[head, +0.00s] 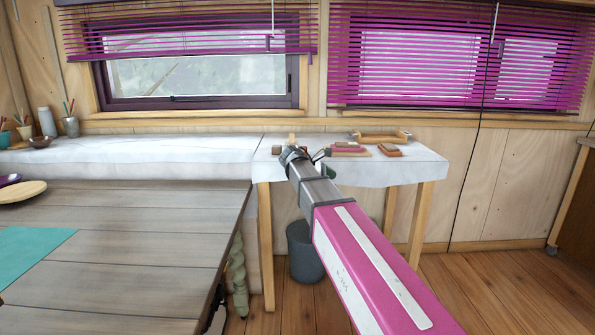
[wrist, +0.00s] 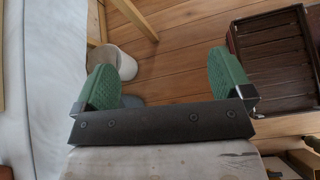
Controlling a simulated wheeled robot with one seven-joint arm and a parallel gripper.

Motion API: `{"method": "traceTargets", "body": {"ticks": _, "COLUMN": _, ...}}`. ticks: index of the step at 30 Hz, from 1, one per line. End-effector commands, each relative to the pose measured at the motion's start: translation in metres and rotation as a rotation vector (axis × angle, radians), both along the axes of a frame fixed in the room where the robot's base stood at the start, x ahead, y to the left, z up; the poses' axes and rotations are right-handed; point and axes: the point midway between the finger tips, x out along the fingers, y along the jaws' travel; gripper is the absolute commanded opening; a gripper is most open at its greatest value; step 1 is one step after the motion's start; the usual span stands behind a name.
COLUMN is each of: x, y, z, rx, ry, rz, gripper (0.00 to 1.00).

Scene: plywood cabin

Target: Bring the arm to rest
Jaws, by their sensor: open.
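My arm stretches out from the lower right of the head view toward a small cloth-covered table (head: 425,168) below the windows. My gripper (head: 318,156) shows small at the arm's far end, in front of or over that table; its exact height above the cloth is hard to tell. In the wrist view my gripper (wrist: 163,58) has its two green fingers wide apart.
On the small table lie pink and brown blocks (head: 350,150) and a wooden tool (head: 381,137). A grey bin (head: 304,252) stands below. A grey plank table (head: 120,240) with a teal mat (head: 28,252) fills the left. A dark slatted wooden piece (wrist: 272,52) is at the wrist view's right.

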Motion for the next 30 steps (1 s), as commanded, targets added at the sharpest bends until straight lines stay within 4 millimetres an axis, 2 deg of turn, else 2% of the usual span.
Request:
{"method": "traceTargets", "body": {"ticks": 5, "x": -0.024, "y": -0.027, "z": -0.069, "rx": 0.136, "ry": -0.102, "rz": -0.081, "gripper": 0.98}}
{"method": "traceTargets", "body": {"ticks": 8, "x": -0.043, "y": -0.042, "z": -0.118, "rx": 0.248, "ry": -0.183, "rz": -0.168, "gripper": 0.98}}
{"method": "traceTargets", "body": {"ticks": 12, "x": -0.074, "y": -0.057, "z": -0.18, "rx": 0.407, "ry": -0.301, "rz": -0.331, "gripper": 0.98}}
{"method": "traceTargets", "body": {"ticks": 18, "x": -0.125, "y": -0.069, "z": -0.255, "rx": 0.616, "ry": -0.459, "rz": -0.644, "gripper": 0.98}}
{"method": "traceTargets", "body": {"ticks": 21, "x": -0.152, "y": -0.071, "z": -0.284, "rx": 0.704, "ry": -0.53, "rz": -0.828, "gripper": 0.98}}
{"method": "traceTargets", "body": {"ticks": 24, "x": -0.174, "y": -0.071, "z": -0.306, "rx": 0.77, "ry": -0.591, "rz": -1.004, "gripper": 0.98}}
{"method": "traceTargets", "body": {"ticks": 30, "x": -0.199, "y": -0.069, "z": -0.328, "rx": 0.836, "ry": -0.659, "rz": -1.24, "gripper": 0.98}}
